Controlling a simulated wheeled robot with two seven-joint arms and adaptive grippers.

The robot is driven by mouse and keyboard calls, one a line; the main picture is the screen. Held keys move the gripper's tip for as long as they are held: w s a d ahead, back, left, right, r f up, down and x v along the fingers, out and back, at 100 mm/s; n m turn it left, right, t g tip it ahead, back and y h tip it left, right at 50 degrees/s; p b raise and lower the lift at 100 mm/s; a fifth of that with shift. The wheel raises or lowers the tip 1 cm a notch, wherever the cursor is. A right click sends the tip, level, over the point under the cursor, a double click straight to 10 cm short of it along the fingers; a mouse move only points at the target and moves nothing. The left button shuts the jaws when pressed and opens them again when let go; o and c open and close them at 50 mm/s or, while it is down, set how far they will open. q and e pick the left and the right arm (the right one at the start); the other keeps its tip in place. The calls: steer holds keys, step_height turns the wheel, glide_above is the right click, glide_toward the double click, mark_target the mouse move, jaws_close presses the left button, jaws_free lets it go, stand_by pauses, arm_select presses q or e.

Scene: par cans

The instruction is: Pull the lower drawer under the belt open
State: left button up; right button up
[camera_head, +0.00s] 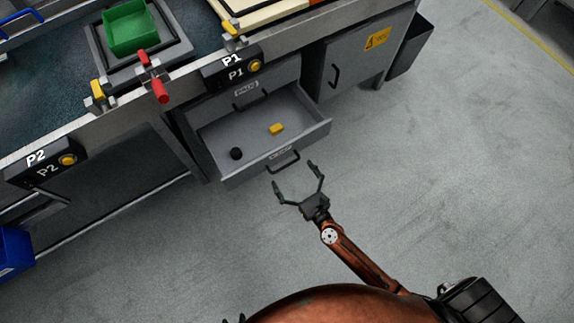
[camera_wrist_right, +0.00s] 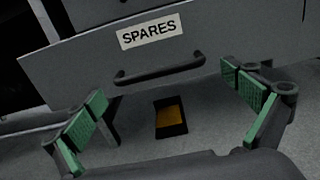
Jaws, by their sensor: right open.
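The lower drawer (camera_head: 317,129) under the belt is pulled out, with its inside showing. A yellow block (camera_head: 277,129) and a small black round thing (camera_head: 236,153) lie in it. Its dark bar handle (camera_head: 284,163) is on the front, below a label. In the right wrist view the label reads SPARES and the handle (camera_wrist_right: 160,74) shows whole. My right gripper (camera_head: 297,175) is open and empty, just in front of the handle and apart from it. Its green-padded fingers (camera_wrist_right: 172,105) stand wide. Small dark tips at the head view's bottom edge may be my left gripper.
The closed upper drawer (camera_head: 282,79) is above. A grey cabinet (camera_head: 358,58) with a warning sign stands to the right. A green bin (camera_head: 131,28) and a red lever (camera_head: 159,91) are on the belt unit. The floor (camera_head: 450,170) at right is clear.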

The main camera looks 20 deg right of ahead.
steer(key=s+d, duration=0.1)
steer(key=s, duration=0.7)
steer(key=shift+d, duration=0.1)
